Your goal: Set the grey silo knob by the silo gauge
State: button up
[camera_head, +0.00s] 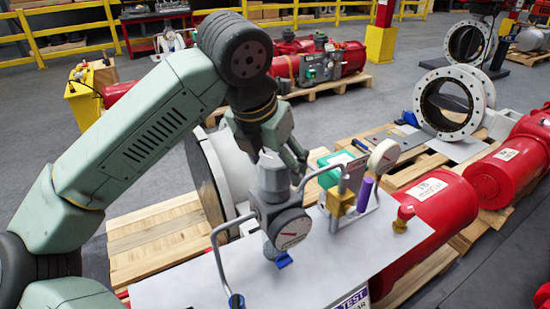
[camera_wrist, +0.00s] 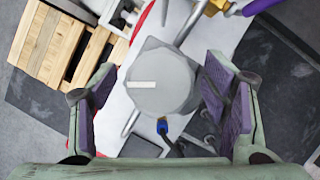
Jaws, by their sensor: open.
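The grey silo knob (camera_head: 272,174) stands upright on top of the gauge assembly in the head view. In the wrist view the knob (camera_wrist: 165,85) is a grey faceted cap with a pale line mark left of its middle. My gripper (camera_head: 288,160) is at the knob's top. In the wrist view my gripper (camera_wrist: 160,88) is open, with a purple-padded finger on each side of the knob; I cannot see contact.
A bent grey pipe handle (camera_head: 218,255) rises left of the gauge. A brass block (camera_head: 341,199), a purple-handled part (camera_head: 364,194) and a second round gauge (camera_head: 383,156) stand to the right. The grey plate (camera_head: 180,293) is bare at front left.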

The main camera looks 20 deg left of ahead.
jog(key=shift+c, duration=0.5)
jog(key=c, duration=1)
